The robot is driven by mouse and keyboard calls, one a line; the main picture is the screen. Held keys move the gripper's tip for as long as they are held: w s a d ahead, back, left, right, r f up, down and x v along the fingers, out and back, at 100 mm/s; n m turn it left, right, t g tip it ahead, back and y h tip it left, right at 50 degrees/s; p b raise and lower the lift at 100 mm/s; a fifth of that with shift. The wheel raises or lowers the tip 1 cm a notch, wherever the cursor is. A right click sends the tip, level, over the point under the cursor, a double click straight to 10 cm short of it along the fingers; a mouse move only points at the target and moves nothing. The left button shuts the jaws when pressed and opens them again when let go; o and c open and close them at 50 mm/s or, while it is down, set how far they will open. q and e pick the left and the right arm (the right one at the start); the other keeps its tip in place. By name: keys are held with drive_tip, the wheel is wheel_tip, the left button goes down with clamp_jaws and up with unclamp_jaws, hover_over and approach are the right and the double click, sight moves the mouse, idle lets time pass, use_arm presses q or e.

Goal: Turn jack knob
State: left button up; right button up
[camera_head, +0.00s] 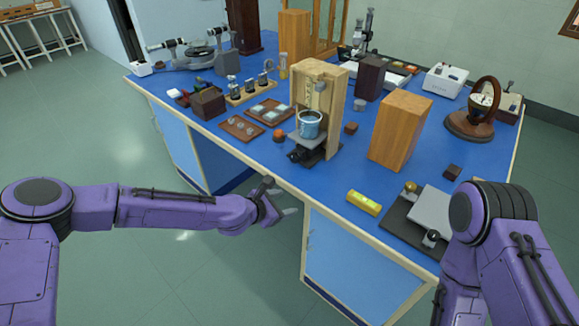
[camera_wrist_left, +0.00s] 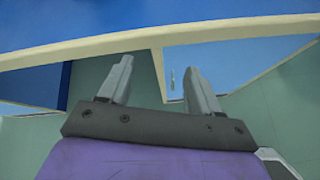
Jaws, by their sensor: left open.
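A small jack (camera_head: 308,140) stands near the front edge of the blue bench, inside a light wooden frame (camera_head: 328,85). A blue cup (camera_head: 311,125) sits on its plate. A dark knob (camera_head: 296,155) shows low at the jack's front left. My left gripper (camera_head: 287,201) is open and empty, in front of the bench edge, below and left of the jack. In the left wrist view its two fingers (camera_wrist_left: 158,72) are apart, facing the pale bench edge (camera_wrist_left: 90,50); the jack is not seen there. My right arm is at the right; its gripper is out of view.
A yellow level (camera_head: 364,203) and a black base with a grey plate (camera_head: 425,215) lie right of the jack. A wooden block (camera_head: 400,130) stands behind them. Trays (camera_head: 242,128) lie left of the jack. The bench front between level and jack is clear.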

sight(293, 159)
use_arm(q)
drive_tip(key=w+a+r+n+t, duration=0.25)
drive_tip(key=w+a+r, duration=0.25)
drive_tip(key=w+r, duration=0.25)
drive_tip(key=shift+n, duration=0.35)
drive_tip(key=x, duration=0.6)
drive_tip(key=d+p+x, duration=0.1)
drive_tip(key=x, duration=0.3)
drive_tip(key=shift+s+d, duration=0.1)
drive_tip(key=shift+s, duration=0.25)
